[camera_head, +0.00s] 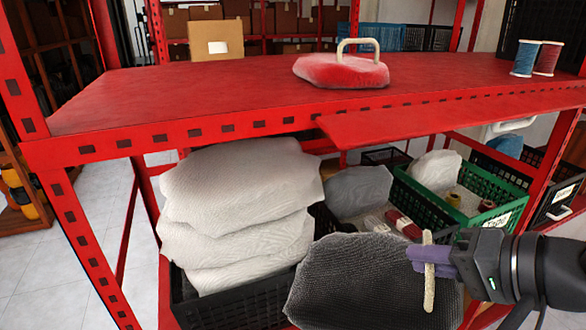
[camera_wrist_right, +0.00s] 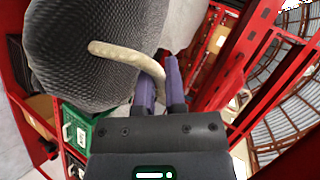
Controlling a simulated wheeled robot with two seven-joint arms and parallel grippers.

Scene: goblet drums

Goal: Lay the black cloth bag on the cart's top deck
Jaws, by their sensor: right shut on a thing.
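The black cloth bag (camera_head: 362,285) is a dark, textured pillow-like bag with a cream rope handle (camera_head: 429,272). It hangs in front of the red cart, below its top deck (camera_head: 200,98), low and right of centre. My right gripper (camera_head: 428,257) comes in from the right with its purple fingers shut on the handle. In the right wrist view the bag (camera_wrist_right: 90,50) fills the upper left and the handle runs between the fingers (camera_wrist_right: 160,78). The deck carries a red bag (camera_head: 342,72) with a cream handle near its back. My left gripper is not in view.
Blue and red thread spools (camera_head: 526,58) stand at the deck's right end. A red flap (camera_head: 440,118) juts from the front edge. Below are stacked white bags (camera_head: 240,190), a grey bag (camera_head: 358,190) and a green crate (camera_head: 490,213). The deck's left half is bare.

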